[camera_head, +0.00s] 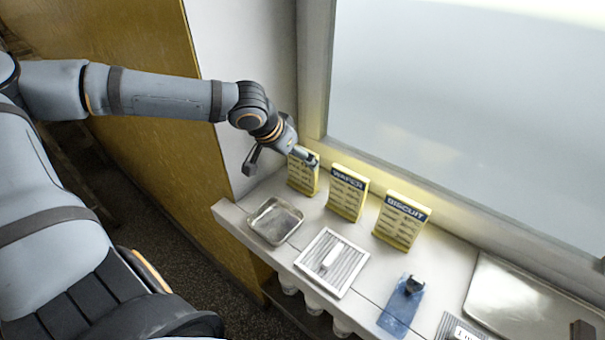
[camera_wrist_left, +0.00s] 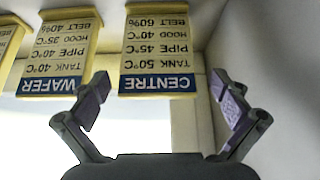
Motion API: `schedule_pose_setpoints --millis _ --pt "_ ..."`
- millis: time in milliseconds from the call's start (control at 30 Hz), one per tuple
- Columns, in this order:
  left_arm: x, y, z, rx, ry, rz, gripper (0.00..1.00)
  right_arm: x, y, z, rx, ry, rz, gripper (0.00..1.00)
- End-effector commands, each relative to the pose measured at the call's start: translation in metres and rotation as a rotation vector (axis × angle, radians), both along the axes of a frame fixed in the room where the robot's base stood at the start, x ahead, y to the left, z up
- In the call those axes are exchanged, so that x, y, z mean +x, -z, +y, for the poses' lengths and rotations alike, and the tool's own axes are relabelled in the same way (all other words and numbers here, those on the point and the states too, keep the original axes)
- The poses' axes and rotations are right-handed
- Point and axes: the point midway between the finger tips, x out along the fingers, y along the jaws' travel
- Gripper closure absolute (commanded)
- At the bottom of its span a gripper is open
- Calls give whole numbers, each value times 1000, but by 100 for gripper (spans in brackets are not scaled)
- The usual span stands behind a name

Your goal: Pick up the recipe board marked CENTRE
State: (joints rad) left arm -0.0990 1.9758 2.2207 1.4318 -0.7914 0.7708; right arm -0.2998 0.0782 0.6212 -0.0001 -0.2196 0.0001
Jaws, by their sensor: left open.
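The recipe board marked CENTRE is a yellow-edged board with a blue title band. In the head view, this CENTRE board (camera_head: 302,180) stands at the left end of the shelf's back row, its title hidden by my gripper. In the left wrist view, the CENTRE board (camera_wrist_left: 158,50) appears upside down and its title is readable. My left gripper (camera_head: 281,160) is open at this board. In the wrist view, the fingers of my left gripper (camera_wrist_left: 163,97) are spread wider than the board, one to each side, with nothing held. My right gripper is not in view.
The WAFER board (camera_head: 347,192) stands close beside it, then the BISCUIT board (camera_head: 402,220). In front are a metal tray (camera_head: 250,226), a white slatted rack (camera_head: 332,262) and a blue tool (camera_head: 402,308). A window frame (camera_head: 313,70) rises behind the shelf.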

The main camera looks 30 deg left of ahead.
Motion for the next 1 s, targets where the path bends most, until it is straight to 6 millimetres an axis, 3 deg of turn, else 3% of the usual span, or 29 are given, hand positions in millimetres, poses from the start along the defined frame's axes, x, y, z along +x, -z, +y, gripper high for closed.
schedule_pose_setpoints --millis 267,600,900,1000 --pt "3 7 0 4 0 3 0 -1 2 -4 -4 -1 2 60" --pt "22 45 -5 4 1 4 0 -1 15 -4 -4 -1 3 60" --pt "26 47 -6 -1 2 0 0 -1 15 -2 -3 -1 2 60" --pt "26 47 -6 -1 2 0 11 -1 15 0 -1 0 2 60"
